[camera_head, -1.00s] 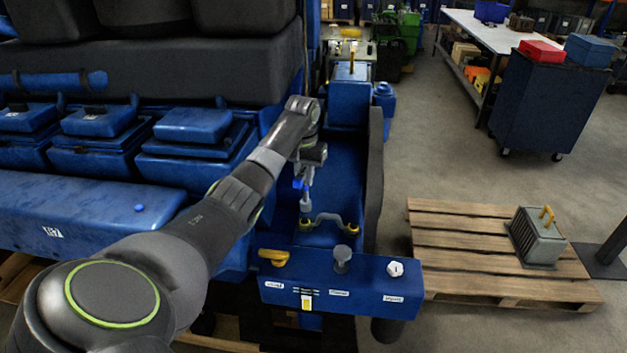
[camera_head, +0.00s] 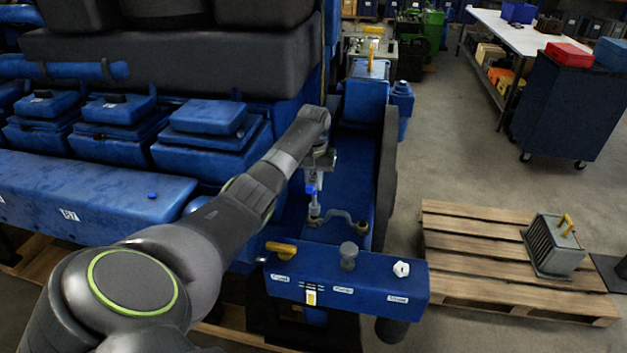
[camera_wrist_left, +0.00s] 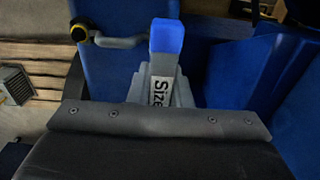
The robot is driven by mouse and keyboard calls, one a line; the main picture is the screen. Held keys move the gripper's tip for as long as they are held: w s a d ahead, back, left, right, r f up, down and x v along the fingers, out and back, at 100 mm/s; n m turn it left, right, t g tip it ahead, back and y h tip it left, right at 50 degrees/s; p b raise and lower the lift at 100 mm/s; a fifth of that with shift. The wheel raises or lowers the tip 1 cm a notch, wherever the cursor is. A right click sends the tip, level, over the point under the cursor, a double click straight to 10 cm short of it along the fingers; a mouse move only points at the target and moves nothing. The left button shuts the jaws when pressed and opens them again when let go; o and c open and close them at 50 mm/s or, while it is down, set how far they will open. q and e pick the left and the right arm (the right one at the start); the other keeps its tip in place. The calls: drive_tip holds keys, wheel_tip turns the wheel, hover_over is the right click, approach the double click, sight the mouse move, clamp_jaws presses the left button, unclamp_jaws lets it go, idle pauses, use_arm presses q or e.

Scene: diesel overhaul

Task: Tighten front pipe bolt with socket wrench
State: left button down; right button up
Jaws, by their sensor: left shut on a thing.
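My left gripper (camera_head: 320,168) is shut on the socket wrench (camera_head: 313,199), a grey tool with a blue part, held upright. The wrench also shows in the left wrist view (camera_wrist_left: 164,38), with a blue end and a "Size" label. In the head view its lower end stands at the left end of the small grey pipe (camera_head: 339,214), over the front pipe bolt (camera_head: 314,221); I cannot tell how fully it is seated. The other yellowish pipe bolt (camera_head: 362,228) is uncovered at the right end; a bolt shows in the left wrist view (camera_wrist_left: 80,33). My right gripper is out of view.
A blue control panel (camera_head: 348,290) with a yellow handle (camera_head: 281,250) and knobs stands just in front of the pipe. The blue engine fills the left. A wooden pallet (camera_head: 470,270) with a grey finned box (camera_head: 556,246) lies right. Open floor lies beyond.

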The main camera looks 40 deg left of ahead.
use_arm(q)
drive_tip(key=shift+a+f+b, duration=0.15)
drive_tip(key=shift+f+b, duration=0.15)
drive_tip(key=shift+f, duration=0.6)
drive_tip(key=shift+r+m+p, duration=0.1)
drive_tip(key=shift+m+p, duration=0.2)
drive_tip(key=shift+m, duration=0.6)
drive_tip(key=m, duration=0.5)
drive_tip(key=shift+w, duration=0.1)
drive_tip(key=shift+n, duration=0.3)
drive_tip(key=c, duration=2.1)
unclamp_jaws()
clamp_jaws()
